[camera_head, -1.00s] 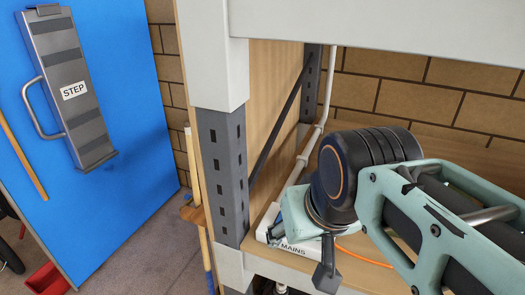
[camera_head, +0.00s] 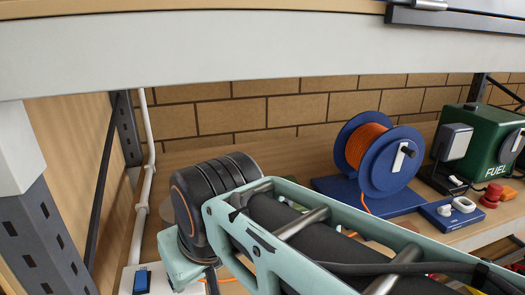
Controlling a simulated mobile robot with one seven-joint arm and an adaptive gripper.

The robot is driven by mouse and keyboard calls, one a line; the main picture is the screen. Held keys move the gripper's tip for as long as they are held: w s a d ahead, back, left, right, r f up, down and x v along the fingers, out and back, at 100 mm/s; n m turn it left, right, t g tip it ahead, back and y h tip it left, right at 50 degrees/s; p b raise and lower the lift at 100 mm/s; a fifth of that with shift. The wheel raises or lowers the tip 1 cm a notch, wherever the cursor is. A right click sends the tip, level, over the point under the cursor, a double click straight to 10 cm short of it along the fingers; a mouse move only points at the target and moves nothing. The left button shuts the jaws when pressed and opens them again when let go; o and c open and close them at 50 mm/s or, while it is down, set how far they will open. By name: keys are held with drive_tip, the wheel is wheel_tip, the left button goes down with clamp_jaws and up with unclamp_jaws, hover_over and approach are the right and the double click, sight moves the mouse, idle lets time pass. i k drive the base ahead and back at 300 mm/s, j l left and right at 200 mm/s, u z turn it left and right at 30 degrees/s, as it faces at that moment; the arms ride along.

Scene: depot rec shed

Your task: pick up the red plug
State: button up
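I cannot make out a red plug for certain. A red mushroom-shaped piece (camera_head: 490,195) stands at the right of the shelf, but it looks more like a knob or button. My gripper (camera_head: 208,282) is at the lower left, beside the white mains box (camera_head: 133,280) with its blue switch. My own wrist and forearm hide most of the gripper, and its fingers run out of the bottom of the picture. I cannot see whether it holds anything. An orange cable (camera_head: 228,280) shows beside it.
A blue cable reel (camera_head: 397,172) with orange cord stands behind my arm. A green FUEL box (camera_head: 478,140) and a blue block with white fittings (camera_head: 450,212) are at the right. A grey upright (camera_head: 45,240) and the beam (camera_head: 240,50) border the shelf.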

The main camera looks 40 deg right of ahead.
sight(493, 192)
drive_tip(key=z, duration=2.95)
drive_tip(key=u, duration=0.6)
drive_tip(key=i+l+u, duration=0.2)
drive_tip(key=u, duration=0.2)
drive_tip(key=i+l+u, duration=0.15)
drive_tip(key=l+u, duration=0.15)
drive_tip(key=u, duration=0.15)
drive_tip(key=i+l+u, duration=0.2)
drive_tip(key=l, duration=0.15)
drive_tip(key=l+u, duration=0.2)
drive_tip(key=l, duration=0.15)
drive_tip(key=i+l+u, duration=0.15)
drive_tip(key=l, duration=0.6)
drive_tip(key=l+u, duration=0.15)
drive_tip(key=l, duration=0.6)
